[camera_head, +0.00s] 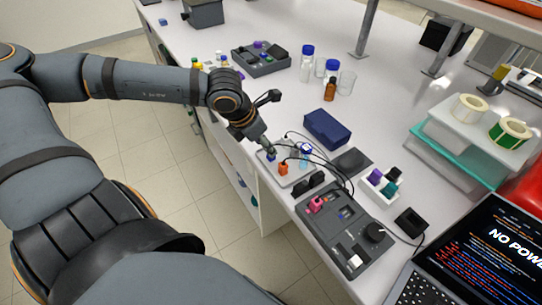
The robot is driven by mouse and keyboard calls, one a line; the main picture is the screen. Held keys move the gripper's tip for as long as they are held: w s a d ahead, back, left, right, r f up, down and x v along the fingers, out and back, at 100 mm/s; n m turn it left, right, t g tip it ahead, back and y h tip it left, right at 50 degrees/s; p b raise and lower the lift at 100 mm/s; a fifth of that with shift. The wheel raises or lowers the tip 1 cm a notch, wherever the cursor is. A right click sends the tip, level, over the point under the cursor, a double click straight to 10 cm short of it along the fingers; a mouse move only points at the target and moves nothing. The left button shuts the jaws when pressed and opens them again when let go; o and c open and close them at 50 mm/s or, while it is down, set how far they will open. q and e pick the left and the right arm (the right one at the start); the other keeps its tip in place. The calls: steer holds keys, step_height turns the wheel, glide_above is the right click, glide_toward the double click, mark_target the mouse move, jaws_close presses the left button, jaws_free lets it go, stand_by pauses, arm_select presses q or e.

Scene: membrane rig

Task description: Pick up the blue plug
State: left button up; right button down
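My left gripper (268,148) reaches in from the left and points down over a pale plate (298,178) near the table's front edge. A small dark blue piece (271,155), which looks like the blue plug, shows right at its fingertips. The fingers are small and partly hidden by the wrist, so I cannot tell whether they are closed on it or only around it. An orange plug (283,168) stands on the plate just right of the gripper. A blue-and-white cube-like piece (305,149) is further right, by black cables. My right gripper is out of view.
A dark blue box (325,128) lies behind the plate. A grey control panel (338,236) with a pink plug is to the right, near a white holder (379,184) and a laptop (470,262). Bottles (330,90) stand further back. Cables cross beside the plate.

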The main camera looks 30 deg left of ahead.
arm_select(q)
steer(key=f+b, duration=0.1)
steer(key=b, duration=0.1)
steer(key=f+b, duration=0.1)
steer(key=shift+w+f+b, duration=0.2)
steer(key=shift+f+b, duration=0.05)
steer(key=shift+b, duration=0.15)
steer(key=shift+w+d+r+p, duration=0.1)
steer(key=shift+r+p, duration=0.05)
steer(key=shift+p, duration=0.45)
steer(key=shift+x, duration=1.4)
steer(key=shift+d, duration=0.15)
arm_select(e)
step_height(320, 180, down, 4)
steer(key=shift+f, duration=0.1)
arm_select(q)
steer(key=shift+r, duration=0.1)
steer(key=shift+c, duration=1.2)
steer(key=c, duration=0.7)
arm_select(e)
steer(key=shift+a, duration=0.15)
